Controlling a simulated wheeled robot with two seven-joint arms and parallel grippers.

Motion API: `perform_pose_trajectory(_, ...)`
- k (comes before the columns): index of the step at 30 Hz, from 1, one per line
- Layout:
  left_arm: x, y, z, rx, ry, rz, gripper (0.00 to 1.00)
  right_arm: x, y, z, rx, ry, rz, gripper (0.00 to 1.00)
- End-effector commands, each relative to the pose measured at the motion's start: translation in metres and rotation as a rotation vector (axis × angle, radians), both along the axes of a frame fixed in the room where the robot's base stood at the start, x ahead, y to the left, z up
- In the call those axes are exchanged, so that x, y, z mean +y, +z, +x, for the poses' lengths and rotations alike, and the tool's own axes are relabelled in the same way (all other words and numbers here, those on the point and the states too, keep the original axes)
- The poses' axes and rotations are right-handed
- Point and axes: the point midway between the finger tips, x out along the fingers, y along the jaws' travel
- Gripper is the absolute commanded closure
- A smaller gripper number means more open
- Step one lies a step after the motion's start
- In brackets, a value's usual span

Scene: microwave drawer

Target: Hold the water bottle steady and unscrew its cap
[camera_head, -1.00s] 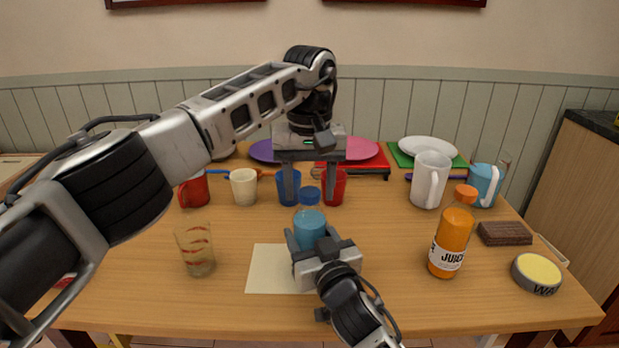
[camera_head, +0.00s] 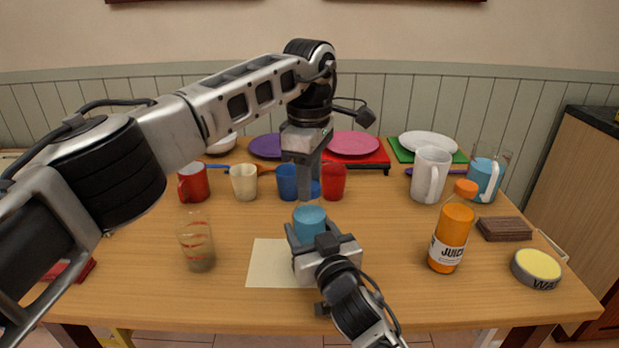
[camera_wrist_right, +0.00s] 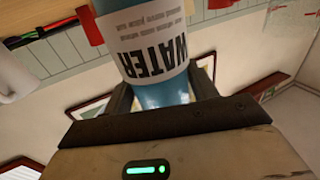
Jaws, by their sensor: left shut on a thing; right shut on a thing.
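The water bottle (camera_head: 309,215) is blue and stands upright above the table's near middle. My right gripper (camera_head: 312,243) is shut around its lower body. My left gripper (camera_head: 305,190) points down from above and is shut on the blue cap (camera_head: 315,188). One finger hides much of the cap. The bottle's neck is hidden, so I cannot tell whether the cap still touches it.
A clear glass (camera_head: 197,245) stands left of a cream sheet (camera_head: 265,265). An orange juice bottle (camera_head: 452,235), a brown block (camera_head: 505,229) and a yellow-topped round tin (camera_head: 536,269) are at the right. Several cups, a white pitcher (camera_head: 430,175) and plates stand behind.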

Motion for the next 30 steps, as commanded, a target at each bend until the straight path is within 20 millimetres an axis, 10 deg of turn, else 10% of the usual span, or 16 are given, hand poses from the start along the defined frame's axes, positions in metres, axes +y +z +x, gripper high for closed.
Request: perform_pose_trajectory(30, -0.0012, 0.0015, -0.0009, 0.000, 2.658, 0.000, 0.94, -0.0004, -0.0014, 0.0001, 0.004, -0.001, 0.000, 1.00)
